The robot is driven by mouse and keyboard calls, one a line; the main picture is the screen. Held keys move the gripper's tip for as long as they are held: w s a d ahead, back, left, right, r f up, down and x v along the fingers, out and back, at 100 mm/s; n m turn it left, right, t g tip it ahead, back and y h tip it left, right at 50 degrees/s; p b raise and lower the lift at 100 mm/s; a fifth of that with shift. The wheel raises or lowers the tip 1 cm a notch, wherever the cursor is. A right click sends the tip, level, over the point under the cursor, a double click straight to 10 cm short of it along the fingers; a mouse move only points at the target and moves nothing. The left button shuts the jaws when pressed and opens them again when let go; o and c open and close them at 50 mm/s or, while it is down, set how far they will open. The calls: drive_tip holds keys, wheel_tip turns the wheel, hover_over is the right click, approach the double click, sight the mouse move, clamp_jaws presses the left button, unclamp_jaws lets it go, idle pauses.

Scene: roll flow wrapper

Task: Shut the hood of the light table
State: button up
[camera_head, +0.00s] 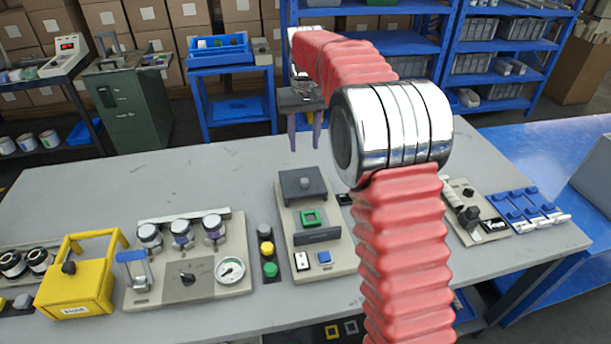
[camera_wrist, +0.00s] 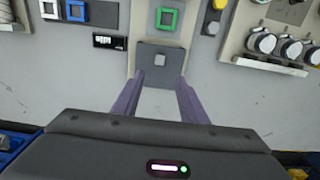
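The unit I take for the light table is a beige base (camera_head: 290,222) in the middle of the bench, also in the wrist view (camera_wrist: 143,30). A dark grey hood (camera_head: 292,189) with a small knob sits at its far end. A green square frame (camera_head: 310,217) in front of the hood is uncovered. In the wrist view the hood (camera_wrist: 148,68) and the green frame (camera_wrist: 166,20) show beyond my fingers. My gripper (camera_head: 304,148) is open and empty, behind and above the hood. In the wrist view its purple fingers (camera_wrist: 160,80) are spread, apparently apart from the hood.
A gauge panel (camera_head: 205,270), a button box (camera_head: 268,250) and a yellow box (camera_head: 78,285) stand to the left. A panel with a black knob (camera_head: 468,215) and blue clips (camera_head: 522,205) are at right. The bench behind the hood is clear.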

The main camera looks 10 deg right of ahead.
sight(304, 180)
wheel_tip(304, 180, down, 13)
drive_tip(key=shift+r, duration=0.1)
idle(0.5)
drive_tip(key=shift+c, duration=0.6)
clamp_jaws()
